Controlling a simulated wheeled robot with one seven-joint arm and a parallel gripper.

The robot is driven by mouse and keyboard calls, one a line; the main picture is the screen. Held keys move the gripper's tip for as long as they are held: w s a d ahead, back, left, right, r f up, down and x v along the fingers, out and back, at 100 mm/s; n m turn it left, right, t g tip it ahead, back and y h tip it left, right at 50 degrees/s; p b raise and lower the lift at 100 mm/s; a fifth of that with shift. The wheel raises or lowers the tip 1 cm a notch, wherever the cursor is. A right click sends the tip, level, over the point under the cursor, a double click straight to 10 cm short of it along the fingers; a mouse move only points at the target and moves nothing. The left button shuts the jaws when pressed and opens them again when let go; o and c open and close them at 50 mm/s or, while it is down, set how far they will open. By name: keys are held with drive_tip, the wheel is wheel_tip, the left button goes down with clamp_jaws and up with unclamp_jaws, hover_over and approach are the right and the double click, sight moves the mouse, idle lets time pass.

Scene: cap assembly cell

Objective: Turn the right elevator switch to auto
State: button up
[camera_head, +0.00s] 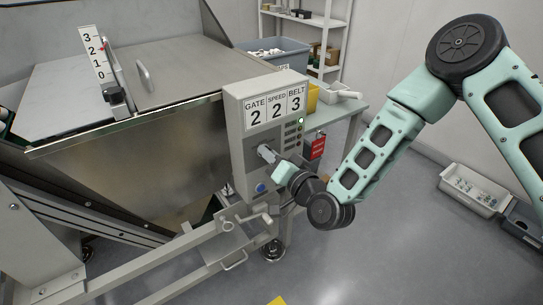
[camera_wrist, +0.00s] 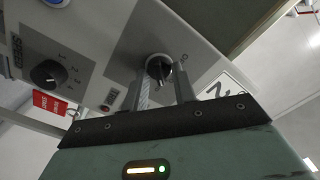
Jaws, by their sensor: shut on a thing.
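A grey control box (camera_head: 236,120) with the display GATE 2, SPEED 2, BELT 3 stands at the machine's right side. My gripper (camera_head: 268,154) reaches its front face from the right. In the wrist view, a round black switch knob (camera_wrist: 158,66) with a light pointer sits on the panel between the two fingertips of my gripper (camera_wrist: 162,78). The fingers are shut on this knob. In the head view, the gripper hides the knob.
Another black knob (camera_wrist: 48,73) and a red tag (camera_wrist: 50,103) are beside it on the panel. The metal hopper (camera_head: 130,150) is left of the box. A blue button (camera_head: 260,188) sits below my gripper. The floor to the right is clear up to a parts tray (camera_head: 470,190).

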drive_tip(key=shift+s+a+n+b, duration=0.1)
drive_tip(key=shift+n+b, duration=1.85)
drive_tip(key=shift+n, duration=2.15)
drive_tip(key=o, duration=1)
